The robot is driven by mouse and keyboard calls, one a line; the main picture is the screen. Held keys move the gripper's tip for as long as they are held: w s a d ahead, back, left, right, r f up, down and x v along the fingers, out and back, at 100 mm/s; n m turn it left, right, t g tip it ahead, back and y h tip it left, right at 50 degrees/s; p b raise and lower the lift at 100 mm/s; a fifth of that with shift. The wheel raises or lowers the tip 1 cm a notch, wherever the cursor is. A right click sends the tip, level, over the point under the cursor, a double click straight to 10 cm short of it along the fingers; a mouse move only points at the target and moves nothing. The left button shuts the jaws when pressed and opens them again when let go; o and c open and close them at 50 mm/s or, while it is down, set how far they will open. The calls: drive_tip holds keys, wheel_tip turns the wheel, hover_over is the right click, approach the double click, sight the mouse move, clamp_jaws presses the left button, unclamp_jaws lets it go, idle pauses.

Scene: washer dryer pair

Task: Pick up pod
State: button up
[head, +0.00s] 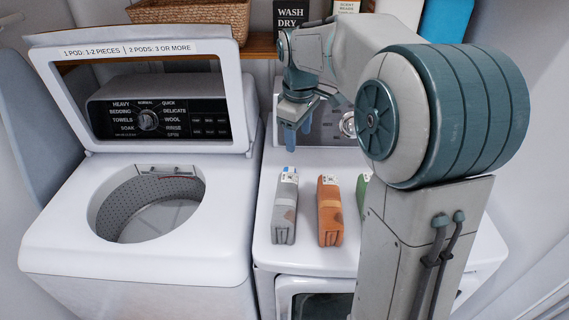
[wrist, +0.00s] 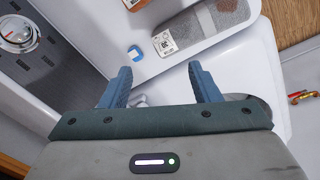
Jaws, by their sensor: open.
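A small blue and white pod (wrist: 136,54) lies on the white dryer top in the wrist view, beyond my left finger and near the labelled end of the grey folded cloth. In the head view a small blue patch at the far end of that cloth seems to be the pod (head: 285,169). My gripper (head: 297,140) is open and points down above the back of the dryer top. In the wrist view my gripper (wrist: 160,68) has nothing held between its fingertips. A small pale shape shows low between the fingers, too unclear to name.
The dryer top (head: 278,258) holds grey (head: 284,215), orange (head: 330,217) and green (head: 361,190) folded cloths. My arm hides its right part. The washer (head: 60,235) stands left with its lid (head: 160,65) raised. A wicker basket (head: 190,18) sits on a shelf behind.

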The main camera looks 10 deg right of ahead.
drive_tip(key=w+f+n+g+b, duration=0.1)
drive_tip(key=w+f+n, duration=0.4)
drive_tip(key=w+f, duration=0.6)
drive_tip(key=f, duration=0.3)
drive_tip(key=w+f, duration=0.1)
drive_tip(key=f, duration=0.2)
drive_tip(key=shift+w+d+p, duration=0.3)
drive_tip(key=shift+d+p, duration=0.05)
drive_tip(key=shift+w+f+p, duration=0.15)
drive_tip(key=shift+f+p, duration=0.3)
drive_tip(key=shift+f, duration=0.85)
drive_tip(key=shift+w+f+p, duration=0.1)
drive_tip(key=shift+f+p, duration=0.3)
drive_tip(key=shift+f, duration=0.85)
drive_tip(key=c, duration=1.1)
